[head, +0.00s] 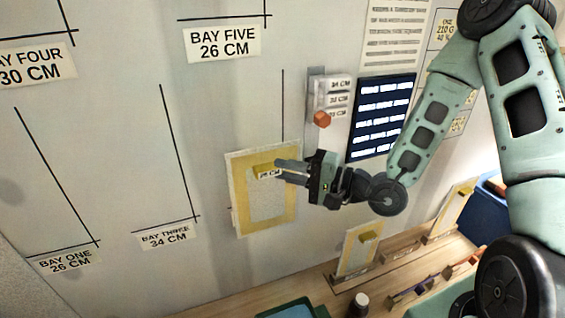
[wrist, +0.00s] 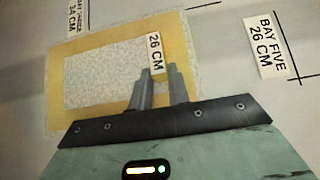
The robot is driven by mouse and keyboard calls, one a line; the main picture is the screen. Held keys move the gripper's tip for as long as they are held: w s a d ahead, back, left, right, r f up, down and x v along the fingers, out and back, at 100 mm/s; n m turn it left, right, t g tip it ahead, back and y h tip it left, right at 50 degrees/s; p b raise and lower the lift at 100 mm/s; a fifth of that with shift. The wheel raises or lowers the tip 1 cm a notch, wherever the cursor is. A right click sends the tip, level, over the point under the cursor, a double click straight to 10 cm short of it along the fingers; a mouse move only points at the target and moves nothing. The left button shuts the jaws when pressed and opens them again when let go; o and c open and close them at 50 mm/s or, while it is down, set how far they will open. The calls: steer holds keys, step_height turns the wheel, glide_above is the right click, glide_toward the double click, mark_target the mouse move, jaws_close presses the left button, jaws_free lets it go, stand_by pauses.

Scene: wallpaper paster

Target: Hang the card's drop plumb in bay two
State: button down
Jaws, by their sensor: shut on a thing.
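My gripper (head: 280,172) is shut on a yellow tab labelled 26 CM on a drop (head: 235,180). The drop is a sheet with a yellow border and a pale speckled middle. It is in front of the wall, right of bay three. In the wrist view the drop (wrist: 62,85) spreads beyond my fingers (wrist: 160,72), with the 26 CM label beside them. I cannot tell whether it touches the wall or hangs plumb. No bay two label shows. A black vertical line (head: 283,105) runs down toward the drop's top edge. The dark screen (head: 381,117) has text too small to read.
Labels for bay one (head: 66,262), bay three (head: 166,236) and bay five (head: 222,43) are on the wall, with black lines. A holder with size labels and an orange knob (head: 322,119) is right of the line. Another yellow-edged sheet (head: 345,262) stands on the wooden bench (head: 245,300).

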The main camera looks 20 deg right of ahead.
steer(key=shift+s+f, duration=0.1)
steer(key=shift+w+b, duration=0.85)
steer(key=shift+w, duration=3.65)
steer(key=shift+w, duration=0.9)
steer(key=shift+w+b, duration=0.45)
steer(key=shift+w, duration=0.15)
steer(key=shift+b, duration=0.4)
steer(key=c, duration=1.3)
jaws_free()
steer(key=shift+w, duration=0.1)
steer(key=shift+o, duration=0.2)
